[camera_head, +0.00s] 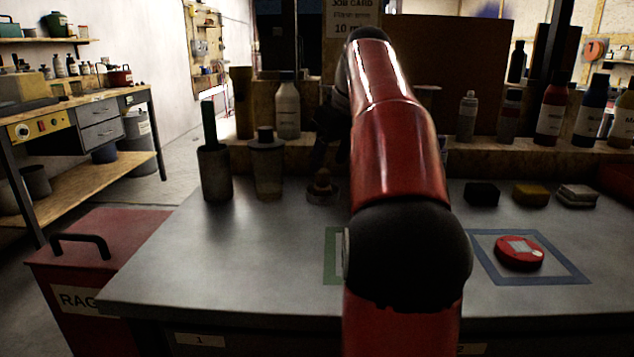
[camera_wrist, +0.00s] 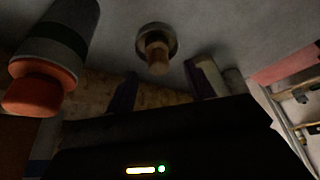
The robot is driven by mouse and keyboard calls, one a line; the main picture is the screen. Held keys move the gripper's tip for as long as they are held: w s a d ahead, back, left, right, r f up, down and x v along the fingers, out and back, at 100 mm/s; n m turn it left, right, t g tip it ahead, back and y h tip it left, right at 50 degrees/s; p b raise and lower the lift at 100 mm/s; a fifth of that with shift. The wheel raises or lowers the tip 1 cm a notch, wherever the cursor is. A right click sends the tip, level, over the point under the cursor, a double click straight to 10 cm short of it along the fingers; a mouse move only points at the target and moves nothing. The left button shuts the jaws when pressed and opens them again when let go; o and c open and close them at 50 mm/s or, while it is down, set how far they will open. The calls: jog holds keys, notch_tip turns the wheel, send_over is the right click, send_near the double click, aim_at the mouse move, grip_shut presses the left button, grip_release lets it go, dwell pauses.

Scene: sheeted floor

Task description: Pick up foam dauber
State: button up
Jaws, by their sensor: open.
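What looks like the foam dauber, a small round grey base with a brown wooden knob, stands on the grey bench top left of my red arm in the head view (camera_head: 322,188). In the wrist view the dauber (camera_wrist: 157,48) is ahead of my gripper (camera_wrist: 165,75), with its knob facing the camera. The two fingers are apart, and the knob appears roughly between their tips, not held. In the head view my gripper (camera_head: 326,135) is a dark shape above and behind the dauber, partly hidden by my arm.
A dark cup with a handle (camera_head: 214,172) and a capped jar (camera_head: 267,165) stand left of the dauber. A bottle with an orange cap (camera_wrist: 45,70) is close in the wrist view. Bottles line the back ledge. A red round object (camera_head: 519,252) lies in a blue square. The front left bench is clear.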

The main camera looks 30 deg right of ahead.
aim_at(326, 171)
jog(key=x, duration=0.5)
jog(key=shift+d+f, duration=0.15)
jog(key=shift+f, duration=0.05)
jog(key=c, duration=1)
jog(key=shift+r, duration=0.2)
jog(key=shift+c, duration=0.2)
notch_tip(326, 171, up, 10)
jog(key=shift+f, duration=0.15)
